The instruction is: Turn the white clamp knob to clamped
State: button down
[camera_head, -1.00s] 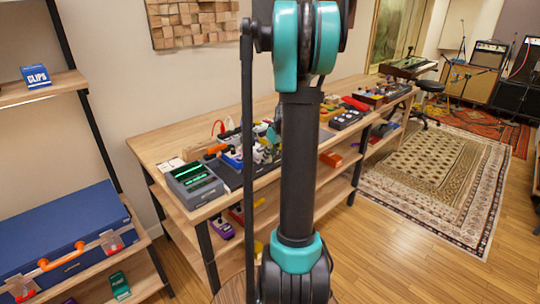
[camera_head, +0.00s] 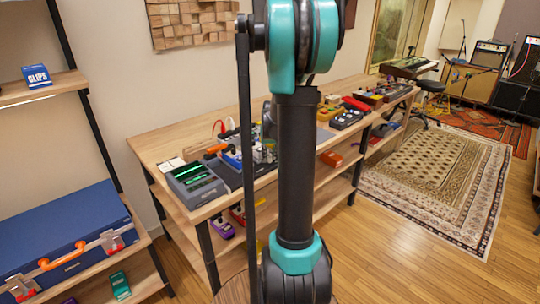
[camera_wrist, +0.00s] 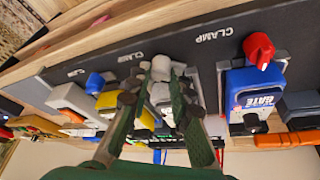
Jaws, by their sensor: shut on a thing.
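In the head view my arm hides the knob and the gripper's fingertips.
A red knob (camera_wrist: 258,47) on a blue pedal (camera_wrist: 254,90) is to the right; a blue knob (camera_wrist: 95,83) by a yellow pedal (camera_wrist: 112,103) is to the left. A grey device with a lit green display (camera_head: 194,180) sits at the near end of the wooden bench (camera_head: 152,148).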

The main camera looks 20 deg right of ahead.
aim_at(263, 166)
jog(key=m+h, duration=0.1)
jog(key=m, duration=0.1)
jog(key=m+g+h, duration=0.1)
jog(key=m, duration=0.2)
jog(key=shift+w+a, duration=0.1)
jog(key=shift+a, duration=0.05)
jog(key=m+g, duration=0.1)
jog(key=m, duration=0.2)
jog(key=m+h, duration=0.1)
jog(key=m, duration=0.2)
jog(key=shift+w+g, duration=0.1)
jog(key=shift+g, duration=0.3)
jog(key=shift+m, duration=0.3)
jog(key=c, duration=1.3)
grip_release()
jog(key=shift+c, duration=0.2)
jog(key=shift+a+r, duration=0.1)
jog(key=v, duration=0.7)
jog(key=shift+a+r, duration=0.2)
jog(key=shift+r, duration=0.15)
